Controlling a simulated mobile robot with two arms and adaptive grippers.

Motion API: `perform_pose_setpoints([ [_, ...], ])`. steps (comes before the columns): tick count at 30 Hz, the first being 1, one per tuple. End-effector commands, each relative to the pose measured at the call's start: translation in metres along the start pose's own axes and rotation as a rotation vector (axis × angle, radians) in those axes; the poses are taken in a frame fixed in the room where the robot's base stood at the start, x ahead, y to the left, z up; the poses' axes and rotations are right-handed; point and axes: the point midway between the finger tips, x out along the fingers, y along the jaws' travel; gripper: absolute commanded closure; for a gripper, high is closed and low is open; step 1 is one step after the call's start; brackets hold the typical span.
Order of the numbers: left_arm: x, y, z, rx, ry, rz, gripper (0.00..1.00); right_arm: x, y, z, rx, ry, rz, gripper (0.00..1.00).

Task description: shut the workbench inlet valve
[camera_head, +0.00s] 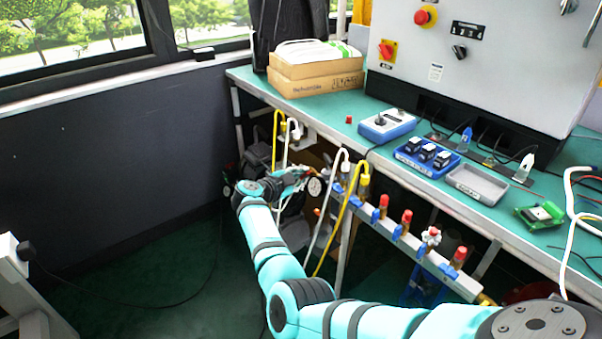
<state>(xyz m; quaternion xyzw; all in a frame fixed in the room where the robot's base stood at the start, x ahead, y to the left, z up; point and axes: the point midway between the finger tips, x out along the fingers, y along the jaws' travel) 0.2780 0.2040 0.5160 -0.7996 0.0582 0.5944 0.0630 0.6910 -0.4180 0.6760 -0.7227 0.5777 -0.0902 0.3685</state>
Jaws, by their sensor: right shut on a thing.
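My right gripper (308,174) is at the far left end of the pipe manifold (398,241), below the front edge of the workbench. Its fingers are shut on a small orange-red part, which looks like the handle of the inlet valve (317,170). The fingers cover most of the handle, so its angle cannot be told. A round white-faced gauge (315,187) sits just beside the fingertips. My left gripper is not in view.
White and yellow hoses hang close to the gripper. The green workbench (300,110) overhangs above. Open floor (150,270) lies to the left.

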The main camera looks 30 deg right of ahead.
Motion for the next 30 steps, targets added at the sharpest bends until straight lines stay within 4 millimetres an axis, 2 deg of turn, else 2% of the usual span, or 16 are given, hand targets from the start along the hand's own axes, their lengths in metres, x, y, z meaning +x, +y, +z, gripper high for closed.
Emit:
perform_pose_setpoints([
  [9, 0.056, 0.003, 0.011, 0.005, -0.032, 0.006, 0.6, -0.001, -0.001, 0.001, -0.14, -0.005, 0.062, 1.0],
  [15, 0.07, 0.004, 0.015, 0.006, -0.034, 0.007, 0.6, 0.0, -0.001, 0.002, -0.265, -0.004, 0.113, 1.0],
  [20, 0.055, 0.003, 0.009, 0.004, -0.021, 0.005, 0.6, 0.0, -0.001, 0.004, -0.37, -0.005, 0.156, 1.0],
  [23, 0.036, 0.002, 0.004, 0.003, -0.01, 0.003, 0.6, 0.001, 0.0, 0.005, -0.427, -0.005, 0.179, 1.0],
  [30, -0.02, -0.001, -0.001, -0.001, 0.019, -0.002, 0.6, 0.001, -0.001, 0.005, -0.542, -0.003, 0.226, 1.0],
])
